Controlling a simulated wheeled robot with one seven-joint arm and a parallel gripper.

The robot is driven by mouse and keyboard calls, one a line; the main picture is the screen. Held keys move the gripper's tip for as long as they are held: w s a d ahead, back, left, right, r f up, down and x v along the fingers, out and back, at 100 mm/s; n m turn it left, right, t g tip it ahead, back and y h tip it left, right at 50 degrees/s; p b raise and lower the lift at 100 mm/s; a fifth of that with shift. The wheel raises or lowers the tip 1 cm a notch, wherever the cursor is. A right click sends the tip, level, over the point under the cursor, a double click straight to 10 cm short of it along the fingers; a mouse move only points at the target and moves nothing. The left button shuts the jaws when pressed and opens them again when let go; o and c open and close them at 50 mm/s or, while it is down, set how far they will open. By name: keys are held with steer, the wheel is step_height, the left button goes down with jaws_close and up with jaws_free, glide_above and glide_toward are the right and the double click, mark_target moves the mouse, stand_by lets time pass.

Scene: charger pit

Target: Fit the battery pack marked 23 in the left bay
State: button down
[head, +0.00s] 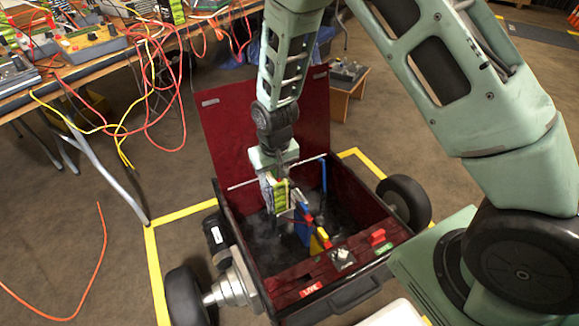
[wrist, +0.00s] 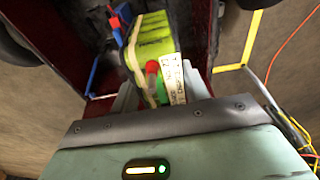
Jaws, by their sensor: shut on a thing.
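My gripper (head: 277,190) points down inside the open dark-red wheeled box (head: 228,215). It is shut on a yellow-green battery pack (head: 282,196), which hangs over the left part of the box's dark interior. In the wrist view the pack (wrist: 153,42) sits between the fingers (wrist: 160,90). It has a white label (wrist: 172,78) whose writing I cannot read, and a red and a green part beside it. Blue, red and yellow parts (head: 304,225) stand just right of the pack. The bay floor under the pack is hidden, and I cannot tell whether the pack touches it.
The box's raised lid (head: 225,115) stands behind my gripper. Its front panel carries a red switch (head: 378,237), a grey switch (head: 342,257) and a red label (head: 310,289). A blue bar (head: 324,175) rises at the back. A cable-strewn workbench (head: 95,65) stands at upper left.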

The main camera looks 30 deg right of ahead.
steer(key=shift+a+f, duration=0.1)
steer(key=shift+a, duration=0.1)
step_height(320, 180, down, 24)
steer(key=b, duration=2.1)
steer(key=shift+f+b, duration=0.65)
steer(key=shift+f, duration=0.6)
stand_by(0.9)
steer(key=c, duration=0.6)
jaws_free()
steer(key=shift+c, duration=0.2)
steer(key=shift+f, duration=0.1)
steer(key=r+p, duration=0.3)
steer(key=r, duration=0.2)
steer(key=s+r+p, duration=0.1)
steer(key=r+p, duration=0.2)
steer(key=r, duration=0.3)
steer(key=s+r+p, duration=0.1)
steer(key=r+p, duration=0.2)
steer(key=r, duration=0.3)
steer(key=shift+r, duration=0.25)
